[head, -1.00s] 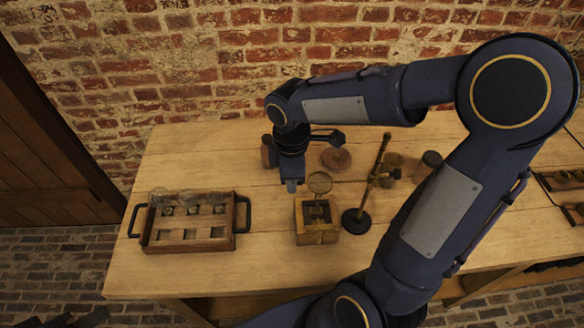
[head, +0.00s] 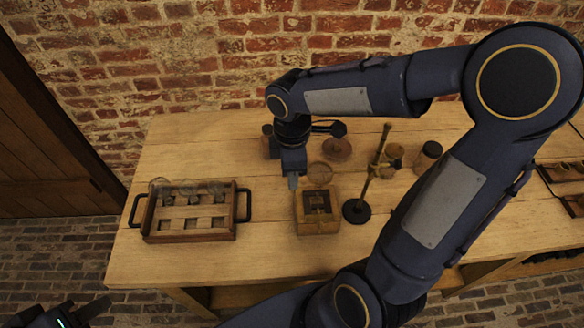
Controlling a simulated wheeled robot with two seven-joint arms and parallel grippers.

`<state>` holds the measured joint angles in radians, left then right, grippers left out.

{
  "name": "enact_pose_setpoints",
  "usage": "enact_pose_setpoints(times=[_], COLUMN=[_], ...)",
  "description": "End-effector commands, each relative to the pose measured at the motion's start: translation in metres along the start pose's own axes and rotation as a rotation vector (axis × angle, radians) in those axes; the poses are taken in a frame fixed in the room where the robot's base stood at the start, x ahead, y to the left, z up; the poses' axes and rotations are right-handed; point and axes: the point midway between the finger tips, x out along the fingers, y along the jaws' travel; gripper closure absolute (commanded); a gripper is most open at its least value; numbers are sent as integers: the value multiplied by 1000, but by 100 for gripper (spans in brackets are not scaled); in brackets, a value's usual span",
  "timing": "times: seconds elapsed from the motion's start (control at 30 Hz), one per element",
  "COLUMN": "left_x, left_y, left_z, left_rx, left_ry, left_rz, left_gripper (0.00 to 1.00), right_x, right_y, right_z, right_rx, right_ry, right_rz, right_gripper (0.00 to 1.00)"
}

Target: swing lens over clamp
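A small round lens-like disc (head: 320,173) shows just behind the wooden clamp block (head: 317,212) in the head view; I cannot tell its height or what bears it. A brass stand (head: 378,160) with a dark round base (head: 356,211) stands upright to the right of the block. My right gripper (head: 292,183) points down just left of the disc, apart from it in the picture. Its fingers are seen nearly edge-on, so their opening is unclear. My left gripper (head: 88,312) is partly in view at the bottom left corner, away from the table.
A wooden tray (head: 190,237) with black handles and several round items sits at the left. A brown round object (head: 337,148) and a dark jar (head: 427,155) stand at the back. Bare tabletop lies between tray and clamp block.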

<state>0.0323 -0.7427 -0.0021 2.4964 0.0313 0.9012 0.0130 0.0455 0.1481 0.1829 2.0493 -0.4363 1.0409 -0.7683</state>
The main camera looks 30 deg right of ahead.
Motion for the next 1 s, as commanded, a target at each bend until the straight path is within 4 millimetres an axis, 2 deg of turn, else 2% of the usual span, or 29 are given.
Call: enact_pose_setpoints(times=[0.17,0.4,0.53,0.7,1.0], left_x=[0,1,1,1,1], left_y=[0,0,0,0,0], left_z=[0,0,0,1,0], left_rx=[0,0,0,0,0], left_ry=[0,0,0,0,0], left_rz=[0,0,0,0,0], left_gripper=[64,64,64,64,64], right_x=[-15,-56,-71,-78,-78], right_y=[1,1,0,0,0], right_z=[0,0,0,0,0], right_rx=[2,0,0,-1,0], right_ry=[2,3,1,1,0], right_rz=[3,5,2,0,-1], right_gripper=[60,60,60,60,60])
